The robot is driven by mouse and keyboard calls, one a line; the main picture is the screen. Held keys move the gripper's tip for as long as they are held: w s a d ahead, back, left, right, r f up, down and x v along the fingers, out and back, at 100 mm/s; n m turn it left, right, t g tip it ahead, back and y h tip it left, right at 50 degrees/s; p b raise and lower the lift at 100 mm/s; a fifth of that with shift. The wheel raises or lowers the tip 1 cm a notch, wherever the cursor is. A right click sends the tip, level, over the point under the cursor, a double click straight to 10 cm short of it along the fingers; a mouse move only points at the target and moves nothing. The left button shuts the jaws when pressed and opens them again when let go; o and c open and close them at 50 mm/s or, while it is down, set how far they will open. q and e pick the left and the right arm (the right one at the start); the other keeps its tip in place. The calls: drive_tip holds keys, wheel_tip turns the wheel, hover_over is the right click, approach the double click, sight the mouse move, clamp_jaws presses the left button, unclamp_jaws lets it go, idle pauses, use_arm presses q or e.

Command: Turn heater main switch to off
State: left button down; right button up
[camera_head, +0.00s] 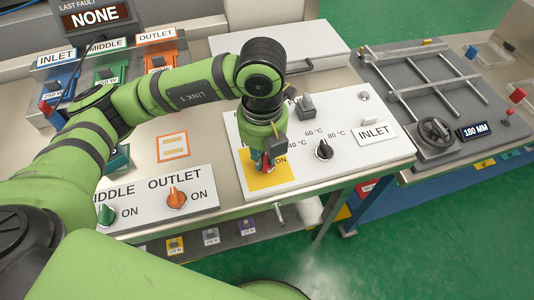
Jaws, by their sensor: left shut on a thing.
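My left gripper (267,158) points down over a white control panel (345,160). It is shut on a red switch knob (267,165) on a yellow square plate (263,181); I take this to be the heater main switch. Only a little of the red knob shows beneath the fingers, so which way it points cannot be told. My right gripper is not in view.
A black dial (324,149) with temperature marks and a grey knob (305,106) stand near the gripper. The middle and outlet switch panel (155,203) is left, with a green and an orange knob (176,198). A clamping frame with a handwheel (435,131) is right.

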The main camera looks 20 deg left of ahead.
use_arm(q)
drive_tip(key=shift+s+f, duration=0.15)
drive_tip(key=shift+s, duration=0.1)
drive_tip(key=shift+n, duration=1.4)
drive_tip(key=c, duration=1.1)
unclamp_jaws()
drive_tip(key=shift+s+d+n, duration=0.1)
drive_tip(key=shift+n, duration=0.3)
drive_tip(key=shift+r, duration=0.2)
drive_tip(key=shift+r, duration=0.5)
wheel_tip(320, 180, up, 11)
